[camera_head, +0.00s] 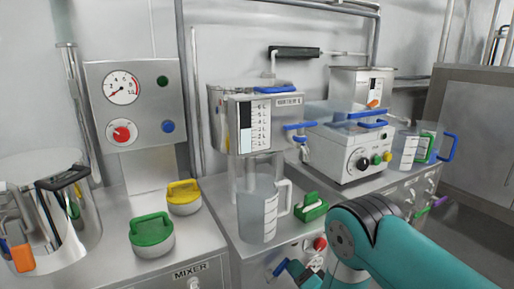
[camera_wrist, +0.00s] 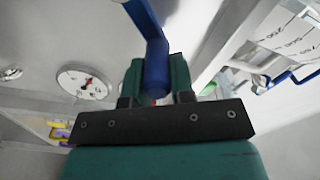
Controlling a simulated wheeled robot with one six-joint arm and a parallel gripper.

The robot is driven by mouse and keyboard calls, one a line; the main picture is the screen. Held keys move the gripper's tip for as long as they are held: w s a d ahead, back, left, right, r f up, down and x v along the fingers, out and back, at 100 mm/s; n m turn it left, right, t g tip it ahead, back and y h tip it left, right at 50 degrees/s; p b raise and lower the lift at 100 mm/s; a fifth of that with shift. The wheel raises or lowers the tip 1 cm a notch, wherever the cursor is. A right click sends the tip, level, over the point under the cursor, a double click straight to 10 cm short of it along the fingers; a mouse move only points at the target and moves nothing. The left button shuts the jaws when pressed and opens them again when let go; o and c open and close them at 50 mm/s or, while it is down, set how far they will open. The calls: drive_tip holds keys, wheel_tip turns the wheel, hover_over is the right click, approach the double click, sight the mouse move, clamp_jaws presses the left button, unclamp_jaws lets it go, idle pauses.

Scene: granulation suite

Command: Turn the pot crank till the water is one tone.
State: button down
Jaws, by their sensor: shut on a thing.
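My gripper (camera_wrist: 157,82) has its two teal fingers closed around a blue bar-shaped handle (camera_wrist: 143,22), which runs up out of the top of the wrist view. In the head view my teal arm (camera_head: 400,250) reaches in from the lower right, and a blue lever (camera_head: 279,268) shows by its end at the cabinet front. A clear water tank (camera_head: 240,115) with a level scale stands in the middle. I cannot tell which part is the pot crank or see the water's tone.
A clear jug (camera_head: 258,215) stands under the tank. Green (camera_head: 152,232) and yellow (camera_head: 183,195) handled weights sit left of it. A gauge panel (camera_head: 140,120) stands behind. A white machine (camera_head: 350,145) and a blue-handled jug (camera_head: 405,150) are to the right.

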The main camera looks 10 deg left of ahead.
drive_tip(key=shift+s+a+r+p, duration=0.3)
drive_tip(key=shift+s+a+r, duration=0.1)
drive_tip(key=shift+a+r, duration=0.3)
drive_tip(key=shift+s+a+r, duration=0.2)
drive_tip(key=shift+s+a, duration=0.2)
drive_tip(key=shift+a, duration=0.15)
drive_tip(key=shift+s+a+r, duration=0.2)
drive_tip(key=shift+s+a, duration=0.15)
drive_tip(key=shift+a, duration=0.2)
drive_tip(key=c, duration=0.9)
unclamp_jaws()
drive_tip(key=shift+d, duration=0.1)
drive_tip(key=shift+d, duration=0.1)
